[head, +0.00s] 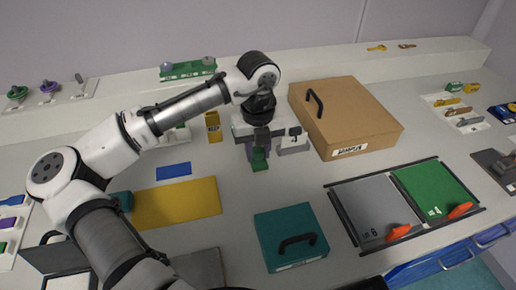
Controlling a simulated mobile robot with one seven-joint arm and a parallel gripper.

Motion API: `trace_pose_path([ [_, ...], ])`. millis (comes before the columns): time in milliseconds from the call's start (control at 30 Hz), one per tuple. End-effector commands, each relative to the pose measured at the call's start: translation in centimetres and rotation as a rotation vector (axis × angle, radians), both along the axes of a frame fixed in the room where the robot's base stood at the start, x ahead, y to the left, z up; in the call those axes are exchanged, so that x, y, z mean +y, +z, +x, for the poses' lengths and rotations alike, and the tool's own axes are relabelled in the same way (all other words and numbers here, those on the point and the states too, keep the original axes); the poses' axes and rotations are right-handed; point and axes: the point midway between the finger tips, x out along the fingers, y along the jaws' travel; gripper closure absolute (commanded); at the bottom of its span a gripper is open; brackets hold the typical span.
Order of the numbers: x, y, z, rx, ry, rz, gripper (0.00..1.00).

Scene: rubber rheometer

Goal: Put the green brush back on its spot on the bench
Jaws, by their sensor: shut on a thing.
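My gripper (258,148) points down over the middle of the bench (330,175), shut on a green piece (260,163) that I take for the green brush. Only its lower part shows below the fingers; the rest is hidden by the gripper. I cannot tell whether it touches the bench. A grey-white block (293,146) shows just right of the gripper. No spot clearly marked for the brush can be made out.
A brown box (345,118) with a black handle stands close on the right. A teal box (290,238) lies in front, beside a framed grey and green panel pair (375,207). A yellow mat (177,203) and blue pad (174,170) lie left. Bare bench shows between them.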

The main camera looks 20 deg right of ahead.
Motion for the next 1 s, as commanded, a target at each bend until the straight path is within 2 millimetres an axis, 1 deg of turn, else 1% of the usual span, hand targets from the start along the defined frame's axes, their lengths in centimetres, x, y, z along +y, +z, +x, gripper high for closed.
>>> trace_pose_path([
  [233,0.0,-0.3,0.0,0.001,0.0,0.0,0.97],
  [267,0.0,-0.3,0.0,0.001,0.0,0.0,0.71],
  [400,0.0,-0.2,0.0,0.0,0.0,0.001,0.53],
  [433,0.0,-0.2,0.0,0.0,0.0,0.001,0.51],
  [667,0.0,-0.2,0.0,0.0,0.0,0.001,0.51],
  [767,0.0,0.1,0.0,-0.001,0.0,0.001,0.51],
  [867,-0.1,1.0,0.1,-0.002,0.0,0.0,0.51],
  [967,-0.1,2.8,0.0,-0.002,-0.001,-0.002,0.51],
  [1000,-0.1,3.7,0.1,-0.003,0.0,-0.002,0.51],
])
